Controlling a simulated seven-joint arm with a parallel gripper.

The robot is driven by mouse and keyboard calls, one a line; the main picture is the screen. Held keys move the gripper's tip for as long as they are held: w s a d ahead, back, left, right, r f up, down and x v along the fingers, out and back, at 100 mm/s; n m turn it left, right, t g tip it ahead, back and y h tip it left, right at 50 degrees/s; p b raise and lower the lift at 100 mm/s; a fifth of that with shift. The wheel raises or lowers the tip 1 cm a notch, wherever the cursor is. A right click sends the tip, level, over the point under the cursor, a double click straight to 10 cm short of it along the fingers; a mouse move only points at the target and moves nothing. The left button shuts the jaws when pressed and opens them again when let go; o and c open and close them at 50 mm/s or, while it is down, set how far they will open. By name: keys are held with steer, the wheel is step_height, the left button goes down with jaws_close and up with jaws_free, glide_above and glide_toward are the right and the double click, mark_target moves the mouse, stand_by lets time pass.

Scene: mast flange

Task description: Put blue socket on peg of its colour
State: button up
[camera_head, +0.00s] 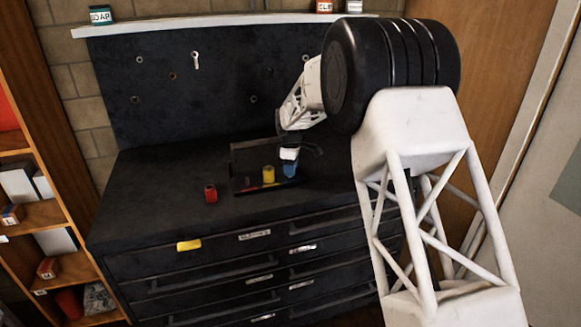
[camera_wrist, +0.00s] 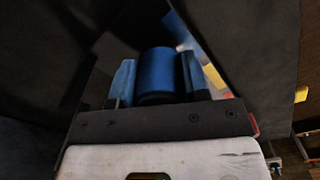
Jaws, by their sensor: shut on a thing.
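My gripper (camera_head: 289,163) is shut on the blue socket (camera_wrist: 157,75), which sits between the two fingers in the wrist view. In the head view the blue socket (camera_head: 290,171) shows as a small blue patch at the right end of a dark holder (camera_head: 247,155) on the cabinet top. Whether it touches the holder or hangs above it I cannot tell. A yellow socket (camera_head: 268,175) stands upright at the holder, just left of my gripper. A red socket (camera_head: 211,193) stands on the cabinet top, left of the holder. The blue peg is not clearly visible.
The black cabinet top (camera_head: 150,200) is clear at the left. A dark pegboard (camera_head: 200,80) with a hanging wrench (camera_head: 195,60) rises behind. A yellow item (camera_head: 189,245) is on the cabinet's front.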

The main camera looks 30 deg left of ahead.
steer(key=shift+f, duration=0.7)
steer(key=o, duration=1)
steer(key=shift+o, duration=0.2)
steer(key=shift+r, duration=3.85)
